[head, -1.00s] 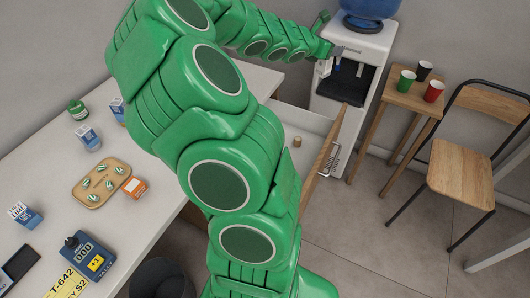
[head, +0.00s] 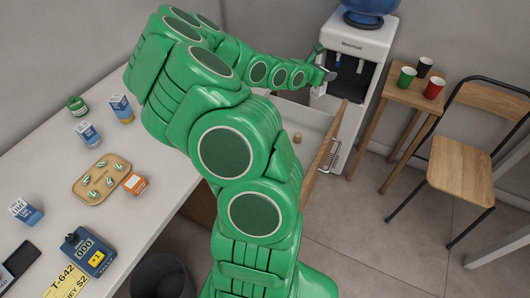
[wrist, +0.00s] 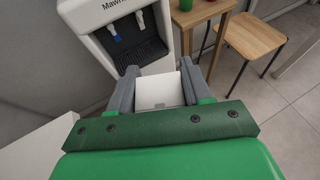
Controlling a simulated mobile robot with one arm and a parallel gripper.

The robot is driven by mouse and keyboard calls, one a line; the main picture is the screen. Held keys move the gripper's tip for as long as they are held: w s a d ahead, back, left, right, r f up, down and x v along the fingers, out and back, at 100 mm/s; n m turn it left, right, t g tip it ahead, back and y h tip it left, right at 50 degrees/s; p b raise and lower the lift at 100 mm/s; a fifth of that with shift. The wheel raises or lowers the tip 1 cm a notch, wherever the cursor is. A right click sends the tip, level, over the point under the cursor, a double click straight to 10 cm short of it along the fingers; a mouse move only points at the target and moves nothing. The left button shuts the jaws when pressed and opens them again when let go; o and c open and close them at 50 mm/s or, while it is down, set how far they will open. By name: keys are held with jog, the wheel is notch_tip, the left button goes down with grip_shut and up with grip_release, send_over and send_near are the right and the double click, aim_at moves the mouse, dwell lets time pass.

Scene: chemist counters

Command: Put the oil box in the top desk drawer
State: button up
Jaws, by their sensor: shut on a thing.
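My gripper (wrist: 158,84) holds a white box (wrist: 158,92) between its two grey fingers; its label is not visible, so I cannot read whether it is the oil box. In the head view my gripper (head: 326,74) is above the far end of the open desk drawer (head: 312,119), close to the water dispenser. The held box is hardly visible there. The drawer is pulled out, with a white inside, a wooden front (head: 331,138) and a metal handle. A small brown cork-like piece (head: 297,138) is in it. My arm hides part of the drawer.
The water dispenser (head: 352,48) stands just beyond the drawer. A stool with cups (head: 412,93) and a chair (head: 458,170) are to the right. The desk (head: 150,215) holds several small boxes, a tray (head: 88,193), an orange box (head: 134,184) and a blue device (head: 88,254).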

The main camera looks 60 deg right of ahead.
notch_tip(320, 180, down, 28)
jog(key=shift+r, duration=0.1)
dwell(1.3)
jog(key=o, duration=1)
jog(key=shift+o, duration=0.2)
jog(key=v, duration=0.7)
jog(key=shift+a, duration=0.2)
jog(key=shift+w, duration=0.1)
